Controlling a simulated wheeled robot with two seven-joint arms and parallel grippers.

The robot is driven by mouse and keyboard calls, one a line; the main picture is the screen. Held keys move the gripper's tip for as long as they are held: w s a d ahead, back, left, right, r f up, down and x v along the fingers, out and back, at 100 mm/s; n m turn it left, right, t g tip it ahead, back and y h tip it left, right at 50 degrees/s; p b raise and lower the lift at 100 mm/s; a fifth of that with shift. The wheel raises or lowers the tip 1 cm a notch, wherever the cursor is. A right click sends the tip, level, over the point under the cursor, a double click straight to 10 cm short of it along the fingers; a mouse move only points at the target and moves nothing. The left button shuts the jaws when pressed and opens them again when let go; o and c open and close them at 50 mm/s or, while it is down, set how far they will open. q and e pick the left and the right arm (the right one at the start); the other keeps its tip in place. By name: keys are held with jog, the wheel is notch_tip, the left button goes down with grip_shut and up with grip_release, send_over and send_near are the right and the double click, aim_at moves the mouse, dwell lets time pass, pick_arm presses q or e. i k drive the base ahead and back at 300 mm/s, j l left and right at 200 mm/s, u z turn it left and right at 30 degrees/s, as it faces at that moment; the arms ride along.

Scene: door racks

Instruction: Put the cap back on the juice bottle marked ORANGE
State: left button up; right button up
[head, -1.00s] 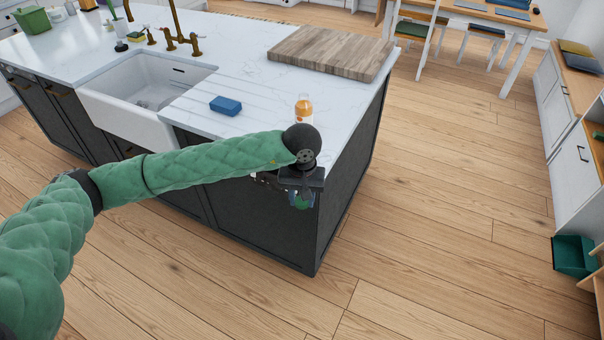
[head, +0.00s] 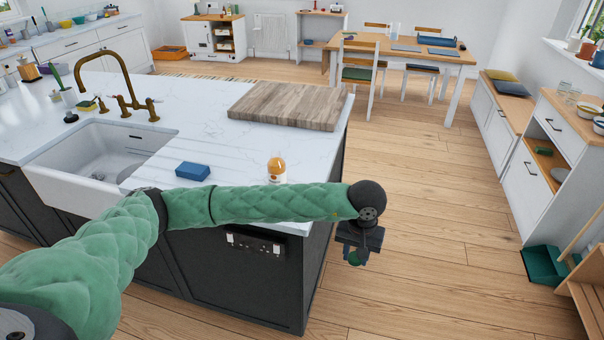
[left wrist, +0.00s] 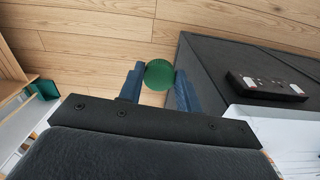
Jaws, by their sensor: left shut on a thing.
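The juice bottle (head: 276,168) is small, with orange contents and a pale label. It stands upright on the white counter, behind my left forearm; its lettering is too small to read and its lower part is partly hidden. My left gripper (head: 356,259) is off the right end of the island, below counter height, over the floor. It is shut on a round green cap (left wrist: 160,75), which shows between the two blue fingers in the left wrist view. My right gripper is not in view.
The island counter (head: 150,135) holds a blue sponge (head: 193,171) left of the bottle, a wooden board (head: 287,106) behind it and a sink (head: 95,160). A black socket panel (head: 255,244) is on the island's side.

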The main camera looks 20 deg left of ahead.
aim_at(277, 166)
jog(key=j+z, duration=0.1)
jog(key=j, duration=0.35)
jog(key=k+j, duration=0.1)
jog(key=j, duration=0.3)
jog(key=j+z, duration=0.15)
jog(key=j, duration=0.3)
jog(key=k+j+z, duration=0.1)
jog(key=j, duration=0.35)
jog(key=k+j+z, duration=0.1)
jog(key=j, duration=0.3)
jog(key=k, duration=0.05)
